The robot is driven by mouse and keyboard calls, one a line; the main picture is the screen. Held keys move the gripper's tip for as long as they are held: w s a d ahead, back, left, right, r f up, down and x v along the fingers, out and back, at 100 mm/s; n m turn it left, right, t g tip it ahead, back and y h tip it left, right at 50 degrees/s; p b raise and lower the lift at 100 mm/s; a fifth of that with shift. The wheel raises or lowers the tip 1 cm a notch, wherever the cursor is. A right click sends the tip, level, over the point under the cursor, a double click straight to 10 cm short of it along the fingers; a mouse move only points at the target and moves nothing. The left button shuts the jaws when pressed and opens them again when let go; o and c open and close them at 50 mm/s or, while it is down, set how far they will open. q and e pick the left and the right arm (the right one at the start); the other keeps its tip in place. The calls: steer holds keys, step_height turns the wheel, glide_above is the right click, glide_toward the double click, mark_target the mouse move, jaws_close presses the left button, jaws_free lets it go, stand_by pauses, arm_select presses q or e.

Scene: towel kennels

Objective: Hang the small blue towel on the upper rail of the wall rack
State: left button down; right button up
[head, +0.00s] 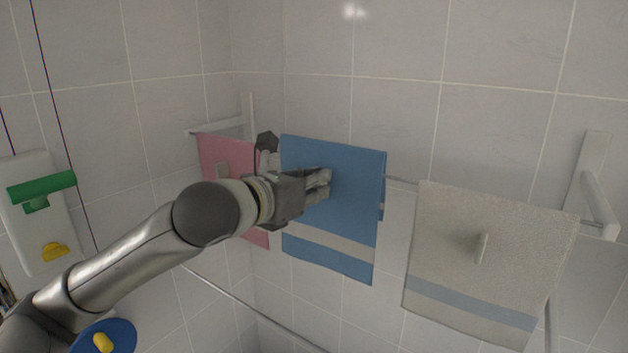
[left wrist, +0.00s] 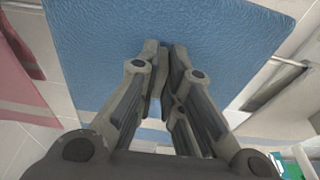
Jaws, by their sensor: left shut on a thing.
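The small blue towel (head: 338,170) with a pale band near its lower edge hangs in the middle of the upper rail (head: 402,181) of the wall rack (head: 590,185). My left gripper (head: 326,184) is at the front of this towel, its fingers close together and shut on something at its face. In the left wrist view the fingertips (left wrist: 163,45) lie against the blue towel (left wrist: 220,40), which fills the upper middle. What exactly lies between the fingertips is too small to tell. My right gripper is not in view.
A pink towel (head: 226,158) hangs to the left, partly behind my left gripper. A beige towel (head: 488,255) with a blue-grey band hangs to the right. A lower rail (head: 250,308) runs below. A white wall panel with a green handle (head: 42,188) is at far left.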

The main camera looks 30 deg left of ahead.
arm_select(q)
steer(key=shift+f, duration=0.2)
stand_by(0.3)
step_height(320, 180, down, 3)
steer(key=shift+r+b, duration=0.15)
steer(key=shift+b, duration=0.65)
steer(key=c, duration=1.1)
jaws_free()
steer(key=shift+f+b+v, duration=0.25)
steer(key=shift+b+v, duration=0.65)
steer(key=shift+v, duration=0.6)
steer(key=shift+f+b+v, duration=0.3)
steer(key=shift+b+v, duration=0.65)
steer(key=shift+v, duration=0.55)
steer(key=shift+f+b+v, duration=0.25)
steer(key=shift+b+v, duration=0.65)
steer(key=shift+v, duration=0.55)
